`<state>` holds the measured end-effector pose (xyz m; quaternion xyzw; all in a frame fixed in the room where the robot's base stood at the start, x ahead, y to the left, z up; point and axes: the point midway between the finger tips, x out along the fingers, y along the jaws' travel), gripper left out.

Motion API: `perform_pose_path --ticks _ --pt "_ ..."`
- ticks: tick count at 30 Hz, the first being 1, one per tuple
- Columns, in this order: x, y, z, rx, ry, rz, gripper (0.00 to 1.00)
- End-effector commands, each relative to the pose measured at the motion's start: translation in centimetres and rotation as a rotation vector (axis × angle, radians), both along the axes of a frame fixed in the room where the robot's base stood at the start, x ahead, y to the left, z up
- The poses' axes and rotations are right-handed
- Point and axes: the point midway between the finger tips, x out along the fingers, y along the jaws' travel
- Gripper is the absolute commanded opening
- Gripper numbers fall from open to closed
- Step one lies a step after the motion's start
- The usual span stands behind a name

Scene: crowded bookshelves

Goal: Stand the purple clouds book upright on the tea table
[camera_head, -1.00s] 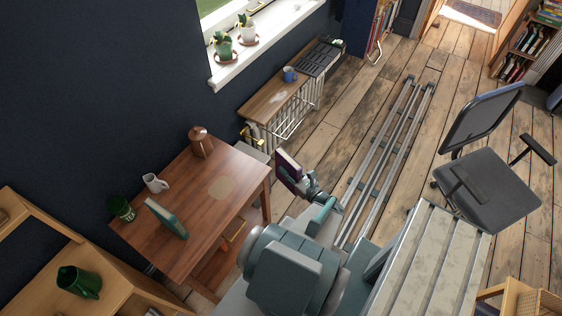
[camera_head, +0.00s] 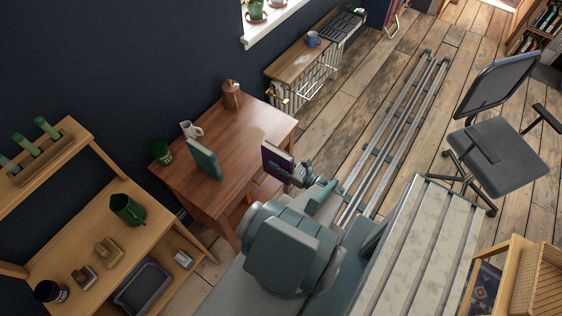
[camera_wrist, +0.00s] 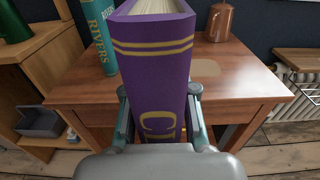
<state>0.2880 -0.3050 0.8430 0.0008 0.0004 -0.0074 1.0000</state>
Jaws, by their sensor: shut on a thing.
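The purple book (camera_head: 277,162) is held upright by my gripper (camera_head: 303,173) at the front right edge of the tea table (camera_head: 238,165). In the wrist view the purple book (camera_wrist: 158,75) shows its spine with gold bands and partly hidden gold letters. My gripper's fingers (camera_wrist: 157,115) are shut on both sides of it. The tabletop (camera_wrist: 80,85) lies behind the book in that view. I cannot tell whether the book is over the tabletop or just in front of its edge.
The table's middle is clear. A wooden shelf unit (camera_head: 80,225) stands left.

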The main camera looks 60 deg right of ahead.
Motion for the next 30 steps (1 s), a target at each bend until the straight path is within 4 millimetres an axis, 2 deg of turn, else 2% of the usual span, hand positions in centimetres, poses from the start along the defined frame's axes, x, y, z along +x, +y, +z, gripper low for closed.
perform_pose_path --ticks 30 --pt "12.2 -0.1 -0.2 -0.002 -0.003 0.001 0.0"
